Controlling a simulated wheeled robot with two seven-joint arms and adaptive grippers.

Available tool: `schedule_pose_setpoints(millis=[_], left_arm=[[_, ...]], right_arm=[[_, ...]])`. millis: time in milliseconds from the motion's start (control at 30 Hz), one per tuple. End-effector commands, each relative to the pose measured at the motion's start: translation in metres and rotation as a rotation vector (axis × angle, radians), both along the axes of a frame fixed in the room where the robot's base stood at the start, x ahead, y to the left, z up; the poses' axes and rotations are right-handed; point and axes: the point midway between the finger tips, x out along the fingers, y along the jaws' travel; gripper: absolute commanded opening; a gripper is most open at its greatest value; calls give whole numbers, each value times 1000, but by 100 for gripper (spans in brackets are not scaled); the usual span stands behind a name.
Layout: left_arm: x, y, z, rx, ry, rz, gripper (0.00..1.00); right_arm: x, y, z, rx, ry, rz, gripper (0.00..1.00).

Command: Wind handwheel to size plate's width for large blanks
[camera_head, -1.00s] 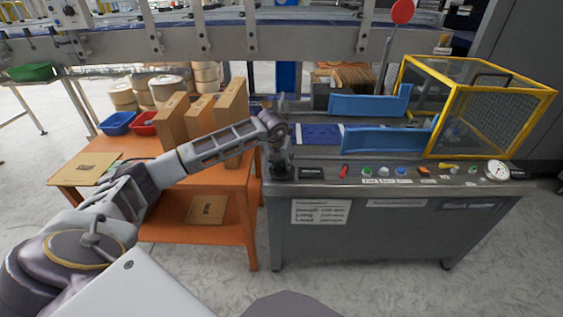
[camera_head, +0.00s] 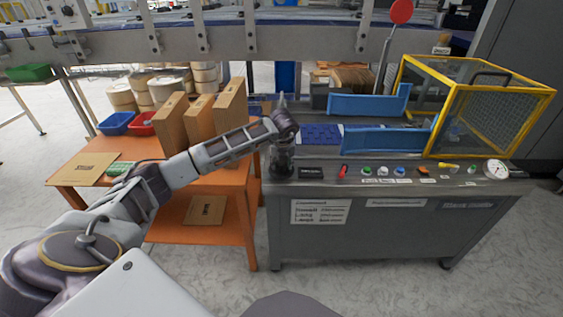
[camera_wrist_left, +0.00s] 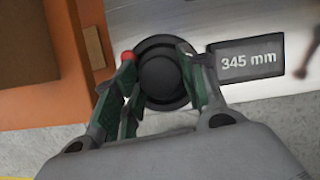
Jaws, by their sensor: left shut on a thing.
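The handwheel (camera_wrist_left: 160,78) is a black round knob at the left end of the grey machine's top. In the left wrist view my left gripper (camera_wrist_left: 157,56) is shut on it, with one green-padded finger on each side. In the head view my left gripper (camera_head: 281,162) points down at that corner and hides the wheel. A black readout (camera_wrist_left: 249,61) beside the wheel shows 345 mm. The white size plate (camera_head: 320,211) on the machine's front lists Small, Long and Large; its figures are too small to read surely. My right gripper is out of view.
Two blue guides (camera_head: 386,141) stand on the machine top beside a yellow-framed guard (camera_head: 480,105). Buttons, a red lever (camera_head: 343,171) and a gauge (camera_head: 495,169) line its front edge. An orange table (camera_head: 232,185) with cardboard pieces stands left, under my left arm.

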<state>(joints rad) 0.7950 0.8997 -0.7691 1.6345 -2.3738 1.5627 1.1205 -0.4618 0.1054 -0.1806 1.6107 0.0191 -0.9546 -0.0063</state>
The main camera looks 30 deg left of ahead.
Motion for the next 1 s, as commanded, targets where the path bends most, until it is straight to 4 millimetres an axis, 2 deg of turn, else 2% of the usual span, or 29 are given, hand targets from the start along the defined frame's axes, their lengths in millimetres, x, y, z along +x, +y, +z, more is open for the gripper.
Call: schedule_pose_setpoints(millis=[200,233,400,767,1000], left_arm=[[0,0,0,-1,-1,0,18],[0,0,0,0,-1,0,43],[0,0,0,0,0,-1,62],[0,0,1,0,0,-1,62],[-4,-3,13,0,-1,-1,62]], right_arm=[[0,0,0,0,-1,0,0],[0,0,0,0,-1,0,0],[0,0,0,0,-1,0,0],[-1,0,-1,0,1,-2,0],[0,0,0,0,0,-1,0]])
